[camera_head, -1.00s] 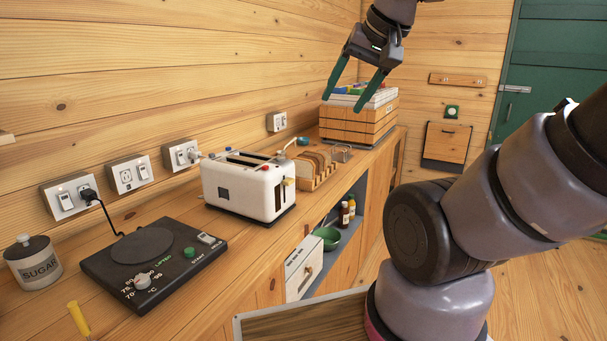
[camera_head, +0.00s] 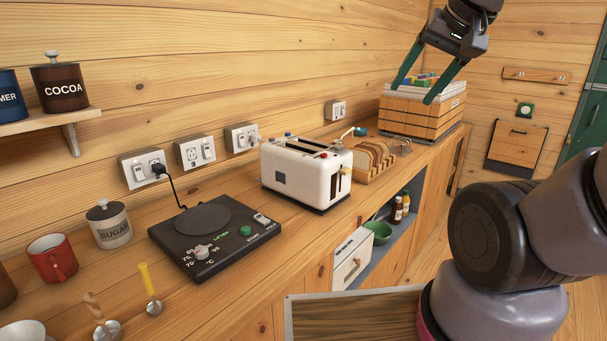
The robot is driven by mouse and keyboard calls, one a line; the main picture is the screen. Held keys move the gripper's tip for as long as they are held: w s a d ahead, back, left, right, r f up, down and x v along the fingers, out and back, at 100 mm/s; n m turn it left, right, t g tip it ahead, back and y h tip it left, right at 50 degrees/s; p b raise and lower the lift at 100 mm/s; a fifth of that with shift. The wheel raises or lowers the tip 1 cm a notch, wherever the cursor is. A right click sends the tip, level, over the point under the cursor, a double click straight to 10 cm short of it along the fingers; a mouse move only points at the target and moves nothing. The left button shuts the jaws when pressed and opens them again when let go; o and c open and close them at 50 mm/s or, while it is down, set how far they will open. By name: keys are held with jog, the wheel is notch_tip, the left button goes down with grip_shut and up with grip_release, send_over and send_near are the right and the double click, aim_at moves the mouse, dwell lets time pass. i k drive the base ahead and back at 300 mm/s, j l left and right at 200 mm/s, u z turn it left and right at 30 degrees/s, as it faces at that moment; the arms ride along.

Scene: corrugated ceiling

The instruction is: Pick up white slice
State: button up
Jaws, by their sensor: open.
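Several bread slices (camera_head: 377,152) stand upright in a wooden rack (camera_head: 381,173) on the counter, just right of the white toaster (camera_head: 306,171). They look brown-crusted and are small here; I cannot tell which one is the white slice. My gripper (camera_head: 411,95) is open and empty, its two green fingers pointing down and left. In the picture it is above and right of the rack, in front of the wooden crate. The toaster's slots look dark, with no bread showing.
The slatted crate (camera_head: 421,116) with colourful items stands behind the rack. A wire holder (camera_head: 402,145) is beside the rack. A hot plate (camera_head: 214,235), sugar jar (camera_head: 109,224) and red mug (camera_head: 52,259) are at left. A green bowl (camera_head: 378,231) is on the shelf below.

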aim_at(362, 159)
jog(key=i+l+u, duration=0.1)
jog(key=l, duration=0.25)
jog(key=i+l+u, duration=0.1)
jog(key=i+l, duration=0.2)
jog(key=i+l+u, duration=0.1)
jog(key=l, duration=0.3)
jog(key=i+l+u, duration=0.1)
jog(key=l, duration=0.3)
jog(key=i, duration=0.1)
